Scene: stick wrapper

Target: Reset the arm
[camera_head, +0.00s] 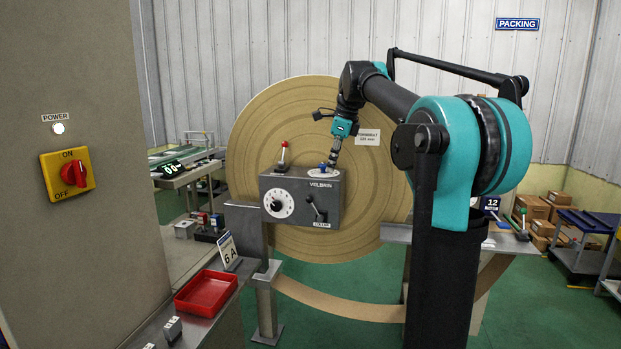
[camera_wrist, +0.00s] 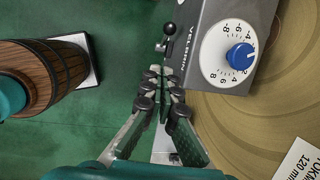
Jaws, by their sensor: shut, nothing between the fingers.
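My arm reaches in from the right in the camera_head view, bent over a grey control box (camera_head: 342,192) marked VELBRIN. My gripper (camera_head: 331,165) points down near the blue knob (camera_head: 323,169) on the box's top; contact cannot be told from this view. In the camera_wrist view my gripper (camera_wrist: 164,74) is shut and empty. The blue knob (camera_wrist: 241,56) on its white numbered dial (camera_wrist: 222,67) lies to the right of the fingertips, apart from them. A black ball-ended lever (camera_wrist: 169,29) is just above the fingertips in the picture.
A red-topped lever (camera_head: 283,147) stands on the box, with a white dial (camera_head: 279,204) and black lever (camera_head: 316,208) on its front. A large tan roll (camera_head: 250,130) is behind. A red tray (camera_head: 206,291) and power cabinet (camera_head: 85,250) are left. Green floor (camera_head: 350,278) shows below.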

